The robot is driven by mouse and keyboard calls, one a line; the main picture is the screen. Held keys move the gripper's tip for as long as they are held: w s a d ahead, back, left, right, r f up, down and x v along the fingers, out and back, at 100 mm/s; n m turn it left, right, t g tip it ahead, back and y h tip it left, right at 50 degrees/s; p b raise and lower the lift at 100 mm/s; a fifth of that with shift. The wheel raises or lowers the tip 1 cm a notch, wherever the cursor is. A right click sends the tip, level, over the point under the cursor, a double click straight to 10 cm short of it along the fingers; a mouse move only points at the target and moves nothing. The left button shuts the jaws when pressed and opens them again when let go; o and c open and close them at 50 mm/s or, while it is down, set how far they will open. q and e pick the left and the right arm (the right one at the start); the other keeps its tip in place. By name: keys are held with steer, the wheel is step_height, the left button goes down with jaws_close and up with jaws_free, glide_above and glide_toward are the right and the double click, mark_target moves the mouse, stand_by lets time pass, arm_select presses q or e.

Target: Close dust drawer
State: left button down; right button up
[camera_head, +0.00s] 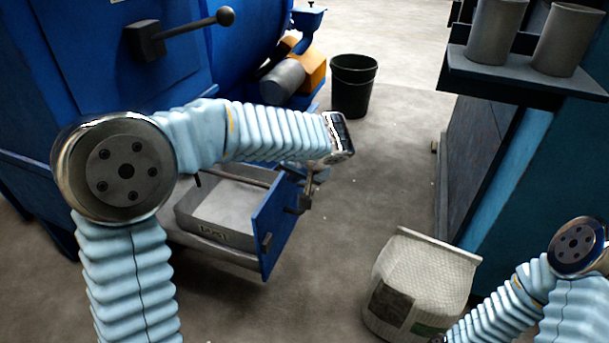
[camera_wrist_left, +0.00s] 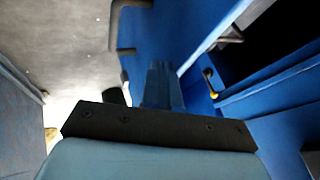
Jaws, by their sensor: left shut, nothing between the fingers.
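The dust drawer (camera_head: 225,205) is pulled out of the lower part of the blue machine (camera_head: 60,60). It is a grey tray with a "dust" label on its side and a blue front panel (camera_head: 272,235) with dark handle fittings. My left gripper (camera_head: 311,182) is shut and empty near the far end of this panel, partly hidden below my wrist. I cannot tell whether it touches the panel. The left wrist view shows a blue panel with a dark handle (camera_wrist_left: 121,30) close by.
A white bag (camera_head: 420,285) stands on the floor right of the drawer. A dark bucket (camera_head: 352,85) stands farther back. A teal cabinet with a shelf of grey cylinders (camera_head: 495,32) is on the right. The concrete floor between drawer and cabinet is mostly clear.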

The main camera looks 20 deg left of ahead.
arm_select(q)
steer(key=shift+a, duration=0.15)
steer(key=w+a+p, duration=0.2)
steer(key=a, duration=3.4)
steer(key=shift+w+a+p, duration=0.25)
steer(key=shift+w+p, duration=0.1)
steer(key=shift+a+r, duration=0.1)
steer(key=shift+r, duration=0.05)
